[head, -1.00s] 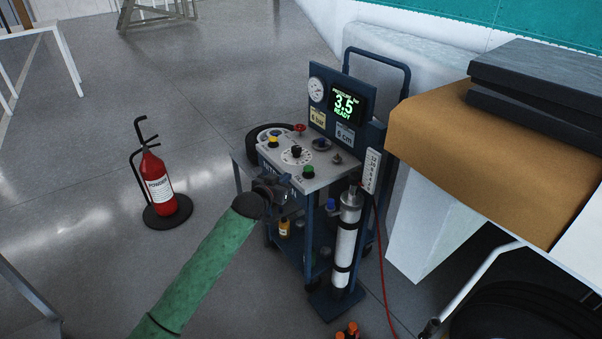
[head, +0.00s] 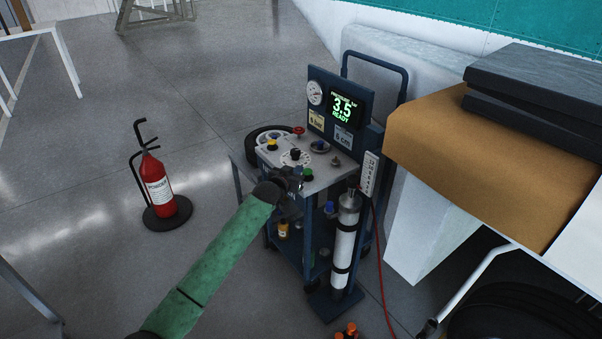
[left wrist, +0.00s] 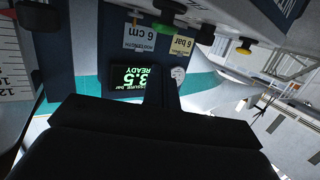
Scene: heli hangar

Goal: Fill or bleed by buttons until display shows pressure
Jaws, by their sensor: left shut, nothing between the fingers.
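A blue service cart carries a display (head: 344,108) that reads 3.5 and READY in green under a pressure heading. Its panel (head: 318,168) holds a yellow button (head: 272,145), a black knob (head: 295,154) and a green button (head: 307,174). The green button also shows upside down at the top of the left wrist view (left wrist: 170,9), where the display (left wrist: 130,84) is inverted too. My left gripper (head: 294,180) is shut and empty at the panel's front edge, close to the green button; contact cannot be told. My right gripper is not in view.
A round gauge (head: 315,92), a "6 bar" label (head: 316,122) and a "6 cm" label (head: 343,138) sit by the display. A red knob (head: 298,131) stands on the panel's far side. A fire extinguisher (head: 157,185) stands left; a brown-covered table (head: 480,150) is right.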

